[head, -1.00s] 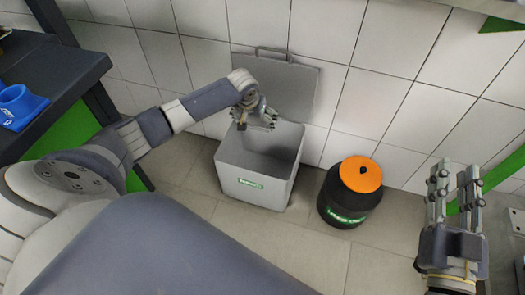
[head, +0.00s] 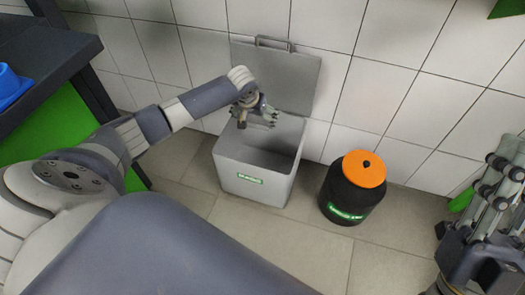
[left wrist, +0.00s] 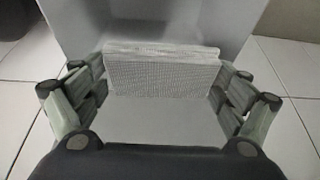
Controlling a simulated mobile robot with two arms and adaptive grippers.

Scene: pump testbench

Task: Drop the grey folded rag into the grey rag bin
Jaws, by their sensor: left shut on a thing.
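The grey folded rag (left wrist: 163,73) is a pale, woven block between the fingers in the left wrist view. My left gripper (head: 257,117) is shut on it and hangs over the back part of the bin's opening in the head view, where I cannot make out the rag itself.
A black drum with an orange lid (head: 363,168) stands right of the bin. A dark bench (head: 45,65) with a blue object (head: 10,88) is at the left. The tiled wall is close behind the bin. The floor in front is clear.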

